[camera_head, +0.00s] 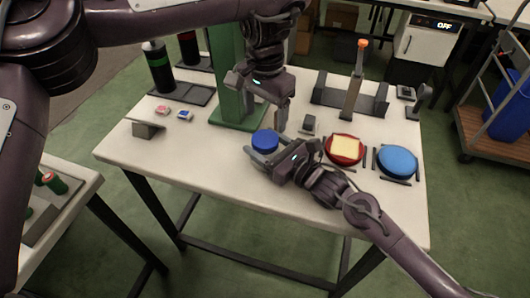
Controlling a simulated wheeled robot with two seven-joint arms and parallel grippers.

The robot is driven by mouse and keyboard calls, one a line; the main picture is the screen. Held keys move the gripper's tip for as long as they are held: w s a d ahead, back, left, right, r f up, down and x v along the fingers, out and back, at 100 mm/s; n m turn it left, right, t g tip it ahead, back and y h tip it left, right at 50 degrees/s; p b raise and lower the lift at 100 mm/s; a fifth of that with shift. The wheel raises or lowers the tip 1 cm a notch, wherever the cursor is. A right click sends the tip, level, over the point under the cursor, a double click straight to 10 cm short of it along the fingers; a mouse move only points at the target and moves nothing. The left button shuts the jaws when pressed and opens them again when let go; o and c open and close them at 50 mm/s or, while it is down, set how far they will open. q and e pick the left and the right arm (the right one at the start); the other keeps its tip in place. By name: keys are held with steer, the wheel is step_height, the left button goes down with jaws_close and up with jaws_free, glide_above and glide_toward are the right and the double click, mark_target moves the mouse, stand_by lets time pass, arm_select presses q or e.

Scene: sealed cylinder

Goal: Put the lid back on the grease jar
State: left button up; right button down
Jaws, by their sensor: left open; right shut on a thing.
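A small round blue lid (265,138) shows at the front middle of the table. A paler body, likely the grease jar (265,150), shows just under it, partly hidden by my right gripper (259,153). My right gripper comes in from the right and is shut on the jar, low at the table. I cannot tell whether the lid sits fully level on the jar. My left gripper (281,123) hangs pointing down, just behind and right of the lid. It is open and apart from the lid.
A green press column (228,75) stands behind. A red dish (344,160) with a yellow pad and a blue dish (398,160) lie at right. A dark rack (330,95) with an orange-tipped tool stands at back right. The front left of the white table (180,150) is clear.

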mark_target(264, 138)
arm_select(q)
steer(key=shift+f, duration=3.2)
steer(key=shift+c, duration=0.4)
steer(key=c, duration=0.8)
steer(key=m, duration=0.6)
steer(key=shift+a+m, duration=0.1)
steer(key=shift+m, duration=0.2)
